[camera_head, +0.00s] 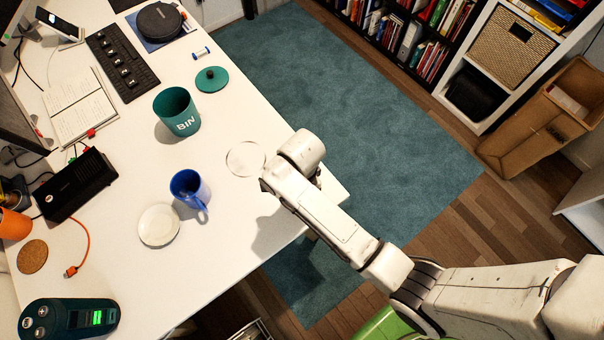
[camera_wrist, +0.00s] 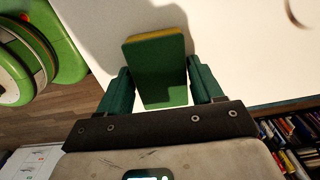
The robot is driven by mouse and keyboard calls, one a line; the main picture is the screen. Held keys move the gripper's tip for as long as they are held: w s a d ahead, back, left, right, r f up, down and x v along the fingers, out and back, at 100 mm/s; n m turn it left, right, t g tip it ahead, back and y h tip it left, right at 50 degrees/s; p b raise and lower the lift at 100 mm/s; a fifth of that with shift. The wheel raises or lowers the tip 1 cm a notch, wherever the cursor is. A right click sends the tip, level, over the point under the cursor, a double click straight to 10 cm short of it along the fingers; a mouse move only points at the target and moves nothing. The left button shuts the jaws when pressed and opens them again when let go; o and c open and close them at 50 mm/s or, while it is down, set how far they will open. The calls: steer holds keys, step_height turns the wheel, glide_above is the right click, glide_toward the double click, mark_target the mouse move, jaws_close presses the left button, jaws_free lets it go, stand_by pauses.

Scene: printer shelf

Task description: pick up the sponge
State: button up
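The sponge (camera_wrist: 158,70) shows in the wrist view as a green block with a yellow edge along its top. It lies between the two teal fingers of my gripper (camera_wrist: 159,84), with its wide green face toward the camera. The right finger is close against its side. A slim gap may show at the left finger, so I cannot tell whether the fingers grip it. In the head view, the sponge and the fingers are hidden behind my arm near the desk's right edge.
The white desk (camera_head: 130,275) carries a blue mug (camera_head: 188,187), a white saucer (camera_head: 159,225), a clear round coaster (camera_head: 245,159) and a teal BIN pot (camera_head: 176,112), all left of my arm. A bookshelf (camera_head: 412,45) stands beyond the teal rug (camera_head: 350,110).

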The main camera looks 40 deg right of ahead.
steer(key=c, duration=0.6)
steer(key=shift+r, duration=0.45)
steer(key=shift+c, duration=0.6)
step_height(320, 180, up, 2)
steer(key=shift+r, duration=0.25)
steer(key=s+r, duration=0.9)
steer(key=s, duration=0.5)
steer(key=shift+r, duration=0.3)
